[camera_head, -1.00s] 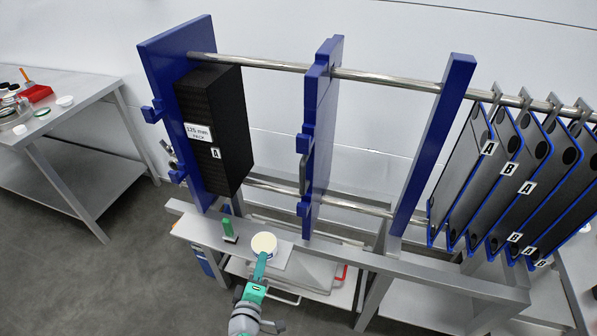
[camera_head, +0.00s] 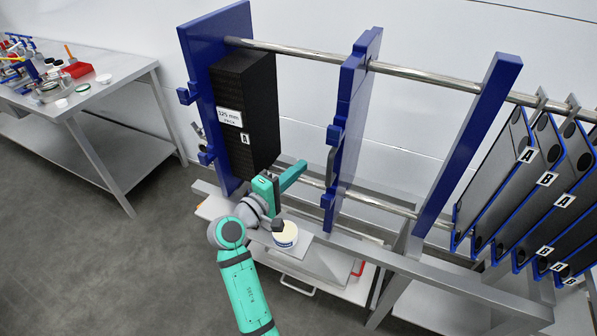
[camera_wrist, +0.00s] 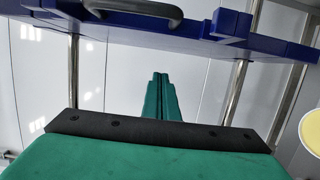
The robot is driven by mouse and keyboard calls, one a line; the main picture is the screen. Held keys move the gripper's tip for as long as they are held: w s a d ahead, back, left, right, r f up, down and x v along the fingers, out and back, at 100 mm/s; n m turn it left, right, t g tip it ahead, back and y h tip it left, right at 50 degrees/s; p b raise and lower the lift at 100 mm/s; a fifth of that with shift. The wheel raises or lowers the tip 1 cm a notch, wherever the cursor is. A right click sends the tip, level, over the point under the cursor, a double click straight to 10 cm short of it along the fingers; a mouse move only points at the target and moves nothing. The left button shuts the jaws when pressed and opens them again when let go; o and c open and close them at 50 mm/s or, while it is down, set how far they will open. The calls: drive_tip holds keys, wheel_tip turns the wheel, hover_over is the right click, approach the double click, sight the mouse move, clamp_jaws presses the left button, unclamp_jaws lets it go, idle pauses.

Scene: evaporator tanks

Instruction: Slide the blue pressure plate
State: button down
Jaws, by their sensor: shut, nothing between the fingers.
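The blue pressure plate (camera_head: 354,115) hangs upright on two horizontal steel rails, between the black plate pack and the right blue end post. In the wrist view, the blue pressure plate (camera_wrist: 195,28) crosses the top of the picture, with a dark grey handle (camera_wrist: 140,8) on its face. My teal gripper (camera_head: 299,169) is in the gap between the pack and the plate, near the lower rail, pointing toward the plate. Its fingers are shut and empty; they also show in the wrist view (camera_wrist: 161,82). I cannot tell whether the fingertips touch the plate.
The black pack (camera_head: 247,115), labelled 125 mm, stands against the left blue end plate (camera_head: 213,60). The lower rail (camera_head: 395,204) runs close by my gripper. A white tub (camera_head: 285,236) stands on the front ledge. Grey plates (camera_head: 500,165) hang at the right.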

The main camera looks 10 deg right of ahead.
sight(347, 147)
drive_tip(key=w+d, duration=0.2)
drive_tip(key=d, duration=0.6)
drive_tip(key=shift+w+d, duration=0.15)
drive_tip(key=shift+d, duration=0.05)
